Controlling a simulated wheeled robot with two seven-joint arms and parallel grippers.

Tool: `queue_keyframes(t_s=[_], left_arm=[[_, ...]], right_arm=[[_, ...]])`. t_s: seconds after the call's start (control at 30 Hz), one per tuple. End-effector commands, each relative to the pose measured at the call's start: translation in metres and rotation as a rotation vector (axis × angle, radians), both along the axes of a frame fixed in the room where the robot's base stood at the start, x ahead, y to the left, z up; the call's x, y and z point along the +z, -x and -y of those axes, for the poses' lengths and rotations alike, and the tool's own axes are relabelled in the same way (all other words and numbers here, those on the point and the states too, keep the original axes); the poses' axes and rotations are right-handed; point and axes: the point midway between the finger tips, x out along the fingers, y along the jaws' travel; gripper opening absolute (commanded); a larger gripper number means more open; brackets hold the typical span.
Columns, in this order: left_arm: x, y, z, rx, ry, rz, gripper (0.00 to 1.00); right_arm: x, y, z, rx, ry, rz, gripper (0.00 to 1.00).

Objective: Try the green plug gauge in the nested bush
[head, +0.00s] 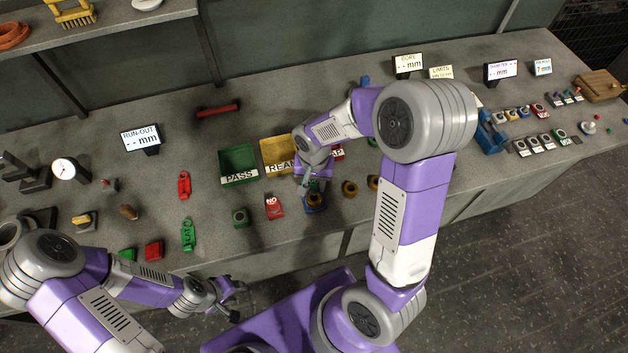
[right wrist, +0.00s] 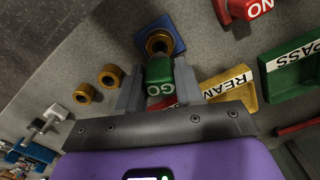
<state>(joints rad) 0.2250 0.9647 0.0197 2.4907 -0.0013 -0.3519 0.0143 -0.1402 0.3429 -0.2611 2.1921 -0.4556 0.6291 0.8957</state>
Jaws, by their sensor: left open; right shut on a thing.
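My right gripper (right wrist: 160,84) is shut on the green plug gauge (right wrist: 159,68), which is marked GO. The bush (right wrist: 160,40) is a brass-coloured ring in a blue nest (right wrist: 167,23), just beyond the gauge in the right wrist view. I cannot tell whether the gauge's tip is in the bore or just above it. In the head view the blue nest (head: 316,208) shows below my right gripper (head: 314,186), which hides most of the gauge. My left gripper (head: 231,301) is open and empty off the bench's front edge.
A red NO block (head: 273,207) and a green block (head: 240,217) stand left of the nest. Loose brass bushes (head: 349,188) lie to its right. Behind are the green PASS tray (head: 238,160) and yellow REAM tray (head: 275,150).

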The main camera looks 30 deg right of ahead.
Motion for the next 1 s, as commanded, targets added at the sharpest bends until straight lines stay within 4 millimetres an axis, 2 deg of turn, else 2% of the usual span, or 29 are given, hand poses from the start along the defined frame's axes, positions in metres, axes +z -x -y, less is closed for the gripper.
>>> queue_keyframes(t_s=[0.47, 1.0], left_arm=[[-0.001, 0.0, 0.0, 0.0, 0.0, 0.0, 0.43], [-0.017, 0.0, 0.0, 0.0, 0.0, 0.0, 0.43]], right_arm=[[-0.001, 0.0, 0.0, 0.0, 0.001, 0.001, 0.01], [-0.019, 0.0, 0.0, 0.0, 0.0, 0.0, 0.01]])
